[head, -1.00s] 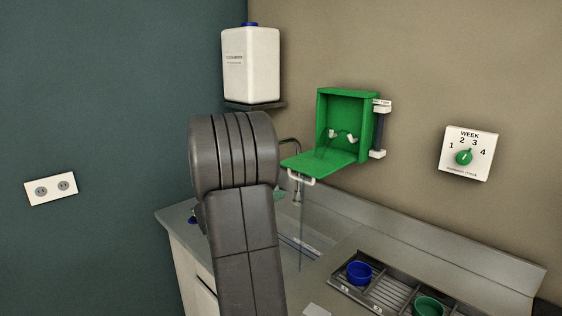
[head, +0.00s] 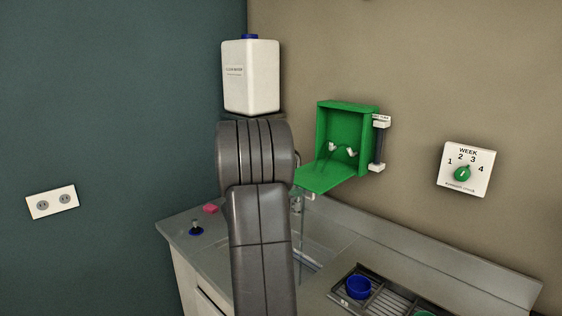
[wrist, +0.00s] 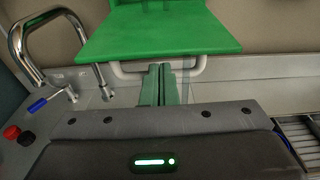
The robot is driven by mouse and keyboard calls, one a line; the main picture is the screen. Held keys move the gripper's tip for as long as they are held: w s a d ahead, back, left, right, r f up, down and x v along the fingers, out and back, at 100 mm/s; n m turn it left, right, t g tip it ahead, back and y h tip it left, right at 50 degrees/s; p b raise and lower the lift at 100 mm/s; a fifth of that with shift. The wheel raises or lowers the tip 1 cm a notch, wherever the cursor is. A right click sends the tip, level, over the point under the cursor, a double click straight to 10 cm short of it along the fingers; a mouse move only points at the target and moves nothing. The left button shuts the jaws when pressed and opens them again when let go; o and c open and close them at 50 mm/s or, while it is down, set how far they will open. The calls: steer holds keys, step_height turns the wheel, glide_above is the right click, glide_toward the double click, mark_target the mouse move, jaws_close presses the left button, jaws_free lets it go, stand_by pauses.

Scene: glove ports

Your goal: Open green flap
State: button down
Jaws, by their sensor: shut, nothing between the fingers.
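The green flap (head: 325,177) is folded down and lies roughly level at the foot of the open green wall box (head: 341,140). Inside the box are small whitish fittings. In the wrist view the flap (wrist: 157,33) fills the top, with a white handle (wrist: 126,72) under its front edge. My gripper (wrist: 160,72) is shut and empty, with its fingertips just below the flap's front edge by the handle; I cannot tell if they touch it. In the head view my arm hides the gripper and the flap's left front part.
A white canister (head: 251,77) stands on a wall shelf left of the box. A dial panel (head: 465,171) is on the wall at right. Below are a counter with a sink, a tap (wrist: 31,50), a pink block (head: 210,209) and a rack with a blue cup (head: 358,287).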

steer(key=shift+f, duration=0.1)
steer(key=s+a+f+b, duration=0.2)
steer(key=s+a+b, duration=0.3)
steer(key=s+a, duration=0.3)
steer(key=w+d+r+p, duration=0.3)
steer(key=w+d+p, duration=0.3)
steer(key=w+d, duration=0.2)
step_height(320, 180, down, 9)
steer(key=t+h+b, duration=0.1)
steer(key=b, duration=0.6)
steer(key=b+v, duration=0.2)
steer(key=v, duration=0.8)
steer(key=w+d+f+g+y+b, duration=0.1)
steer(key=w+d+f+b, duration=0.2)
steer(key=w+f, duration=0.1)
steer(key=shift+f+y+b, duration=0.3)
steer(key=shift+f, duration=0.5)
